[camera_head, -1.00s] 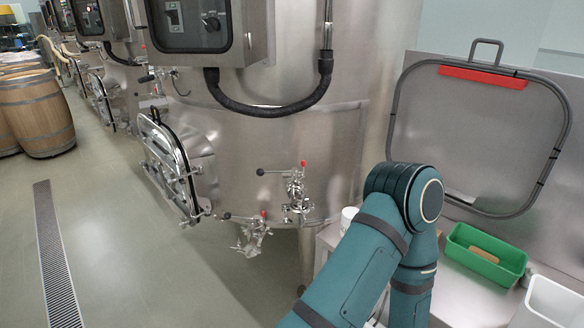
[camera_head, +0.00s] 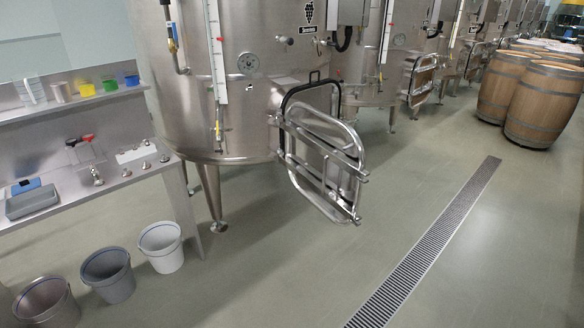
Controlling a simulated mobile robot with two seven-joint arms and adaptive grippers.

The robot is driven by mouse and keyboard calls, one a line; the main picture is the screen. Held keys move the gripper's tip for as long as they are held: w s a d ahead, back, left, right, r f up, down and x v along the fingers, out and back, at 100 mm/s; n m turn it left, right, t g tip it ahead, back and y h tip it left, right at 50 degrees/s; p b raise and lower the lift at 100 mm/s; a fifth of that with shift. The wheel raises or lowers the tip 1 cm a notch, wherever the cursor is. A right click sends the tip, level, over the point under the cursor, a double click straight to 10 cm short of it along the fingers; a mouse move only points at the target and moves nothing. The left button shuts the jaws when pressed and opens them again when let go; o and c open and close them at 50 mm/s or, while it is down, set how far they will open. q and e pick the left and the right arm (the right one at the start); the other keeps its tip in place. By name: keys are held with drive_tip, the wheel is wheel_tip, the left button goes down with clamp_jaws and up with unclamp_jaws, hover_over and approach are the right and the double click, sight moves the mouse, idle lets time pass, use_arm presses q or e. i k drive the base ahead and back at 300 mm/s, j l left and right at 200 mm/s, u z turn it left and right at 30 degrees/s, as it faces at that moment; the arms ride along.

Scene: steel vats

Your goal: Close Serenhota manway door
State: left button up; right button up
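A steel manway door (camera_head: 322,165) with a rounded rectangular frame and crossbars stands swung out from the lower front of the nearest steel vat (camera_head: 250,115). A dark gasket edge (camera_head: 312,86) shows along its upper part. The opening behind it is mostly hidden by the door. No vat name can be read, so I cannot tell whether this is the Serenhota one. Another vat farther back has a similar door (camera_head: 421,80) at its front. Neither of my grippers is in view.
A steel bench (camera_head: 75,203) stands at the left, with a grey bucket (camera_head: 108,275) and a white bucket (camera_head: 160,247) by it. A floor drain (camera_head: 428,245) runs toward wooden barrels (camera_head: 543,103) at the right. The floor before the door is clear.

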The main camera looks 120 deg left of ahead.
sight(307, 163)
drive_tip(key=u, duration=3.3)
